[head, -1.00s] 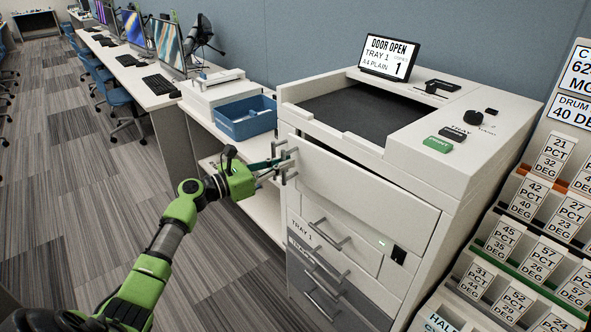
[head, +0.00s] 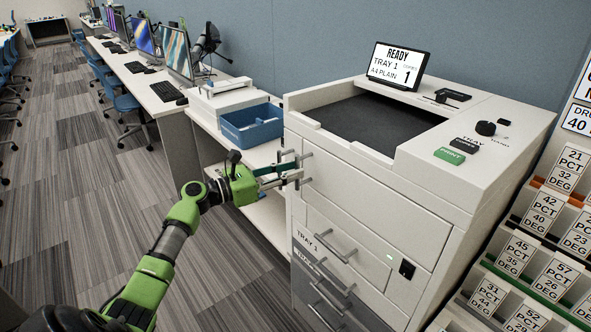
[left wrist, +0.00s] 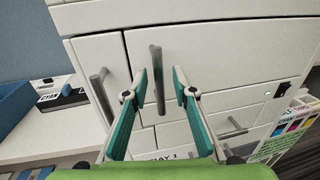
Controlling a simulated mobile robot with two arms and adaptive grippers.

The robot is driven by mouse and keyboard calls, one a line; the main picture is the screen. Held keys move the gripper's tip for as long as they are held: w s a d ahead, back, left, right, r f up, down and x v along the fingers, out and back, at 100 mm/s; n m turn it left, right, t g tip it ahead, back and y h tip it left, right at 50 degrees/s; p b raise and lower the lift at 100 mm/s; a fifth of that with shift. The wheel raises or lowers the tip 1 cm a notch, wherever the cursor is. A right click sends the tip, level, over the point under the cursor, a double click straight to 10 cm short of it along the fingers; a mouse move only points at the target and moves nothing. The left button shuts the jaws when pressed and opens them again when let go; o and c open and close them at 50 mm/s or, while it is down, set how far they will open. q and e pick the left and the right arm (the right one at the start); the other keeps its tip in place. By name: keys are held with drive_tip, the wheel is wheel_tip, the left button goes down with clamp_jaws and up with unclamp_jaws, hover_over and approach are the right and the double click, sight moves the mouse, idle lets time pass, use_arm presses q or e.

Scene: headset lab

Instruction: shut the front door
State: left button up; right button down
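The printer's front door (head: 375,195) is a wide white panel on the upper front. In the head view it sits flush with the body, and the screen (head: 398,66) reads READY. Its upright grey handle (left wrist: 156,75) is at the door's left side in the left wrist view. My left gripper (head: 284,169) is at the door's left edge. In the left wrist view its teal fingers (left wrist: 160,84) are apart, with the handle showing between the tips; I cannot tell whether they touch it. My right gripper is not in view.
A second grey handle (left wrist: 101,95) is on a panel to the left. Tray drawers with handles (head: 332,247) are below the door. A blue bin (head: 252,125) stands on the left counter. A labelled rack (head: 545,235) stands at right. The left aisle has free floor.

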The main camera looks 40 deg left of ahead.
use_arm(q)
drive_tip(key=v, duration=1)
